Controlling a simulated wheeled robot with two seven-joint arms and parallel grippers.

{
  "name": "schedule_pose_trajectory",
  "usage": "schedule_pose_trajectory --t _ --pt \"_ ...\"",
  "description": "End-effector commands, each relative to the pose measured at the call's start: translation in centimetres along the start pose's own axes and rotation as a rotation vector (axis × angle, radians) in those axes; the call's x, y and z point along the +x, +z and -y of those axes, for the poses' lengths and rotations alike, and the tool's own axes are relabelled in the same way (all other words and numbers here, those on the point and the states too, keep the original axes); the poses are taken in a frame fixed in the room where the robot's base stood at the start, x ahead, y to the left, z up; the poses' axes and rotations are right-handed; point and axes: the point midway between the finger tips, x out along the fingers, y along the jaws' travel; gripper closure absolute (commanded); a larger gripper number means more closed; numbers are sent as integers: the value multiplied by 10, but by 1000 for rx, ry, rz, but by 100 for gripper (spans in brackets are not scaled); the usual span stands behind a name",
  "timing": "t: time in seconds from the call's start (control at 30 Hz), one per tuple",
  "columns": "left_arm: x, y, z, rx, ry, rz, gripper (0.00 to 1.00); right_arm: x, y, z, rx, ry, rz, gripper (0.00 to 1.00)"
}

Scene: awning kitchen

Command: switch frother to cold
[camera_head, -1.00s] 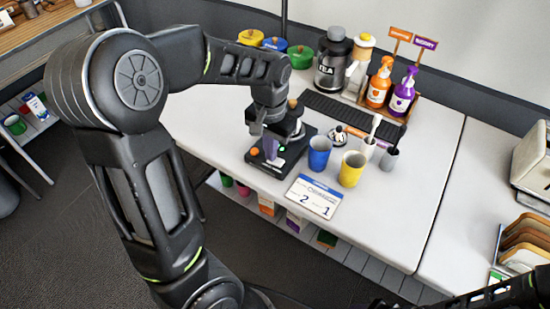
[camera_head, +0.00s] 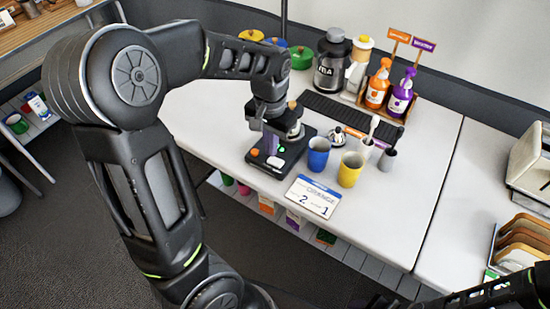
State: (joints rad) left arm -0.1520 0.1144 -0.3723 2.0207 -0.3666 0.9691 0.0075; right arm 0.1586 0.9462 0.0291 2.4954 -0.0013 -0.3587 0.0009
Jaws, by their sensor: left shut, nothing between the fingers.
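The frother (camera_head: 284,175) is a black machine on the white table, with an orange knob (camera_head: 254,153) at the left of its base and a small lit white-green button (camera_head: 281,148) to the right. A wooden-topped part (camera_head: 293,106) and a metal part rise at its back. My left gripper (camera_head: 270,143) is shut and empty, pointing down over the frother's base. It hides part of the machine, and I cannot tell whether its tips touch anything.
A blue cup (camera_head: 318,153) and a yellow cup (camera_head: 351,168) stand close to the right of the frother. A white card (camera_head: 313,197) lies in front. Free table lies to the right.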

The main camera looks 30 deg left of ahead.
Motion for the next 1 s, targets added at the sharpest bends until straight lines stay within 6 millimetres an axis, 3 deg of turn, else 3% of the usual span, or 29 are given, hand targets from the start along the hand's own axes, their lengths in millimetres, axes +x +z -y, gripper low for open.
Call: schedule_pose_trajectory --t 1.0 --pt "-26 0 0 0 0 0 100 -20 0 8 0 0 1 52"
